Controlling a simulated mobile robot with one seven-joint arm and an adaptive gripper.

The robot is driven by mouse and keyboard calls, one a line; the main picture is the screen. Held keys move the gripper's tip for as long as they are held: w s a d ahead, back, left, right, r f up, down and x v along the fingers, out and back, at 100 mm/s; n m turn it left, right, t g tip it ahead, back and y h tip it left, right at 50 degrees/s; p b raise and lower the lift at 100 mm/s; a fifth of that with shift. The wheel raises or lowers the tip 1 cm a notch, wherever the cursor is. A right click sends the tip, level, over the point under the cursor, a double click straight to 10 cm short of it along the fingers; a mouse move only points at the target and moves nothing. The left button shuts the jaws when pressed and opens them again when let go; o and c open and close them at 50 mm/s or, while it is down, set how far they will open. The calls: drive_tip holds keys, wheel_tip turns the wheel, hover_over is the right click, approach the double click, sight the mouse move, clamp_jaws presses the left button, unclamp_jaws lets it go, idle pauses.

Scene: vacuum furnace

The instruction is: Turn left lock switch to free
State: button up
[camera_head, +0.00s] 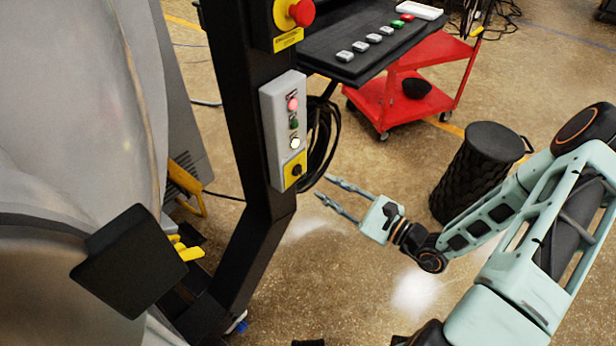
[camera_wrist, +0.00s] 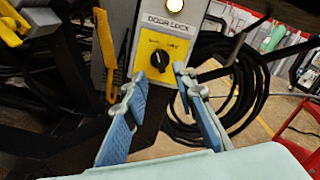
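The lock switch (camera_head: 297,170) is a black rotary knob on a yellow plate at the bottom of a grey control box (camera_head: 270,120) on a black post. In the wrist view the knob (camera_wrist: 160,60) sits on its yellow plate under a "DOOR LOCK" label (camera_wrist: 165,22), ahead of and between my fingers. The small print on the plate is too blurred to read. My gripper (camera_head: 322,187) is open and empty, to the right of and slightly below the switch, apart from it. Its two blue-padded fingers (camera_wrist: 155,97) are spread in the wrist view.
A coil of black cable (camera_head: 322,140) hangs behind the control box. A red emergency button (camera_head: 301,12) is above it. A red cart (camera_head: 415,85) and a black ribbed bin (camera_head: 475,170) stand to the right. A black panel (camera_head: 130,260) juts out at lower left.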

sight(303, 174)
drive_tip(key=x, duration=0.6)
drive_tip(key=shift+w+a+b, duration=0.2)
drive_tip(key=shift+a+b, duration=0.1)
clamp_jaws()
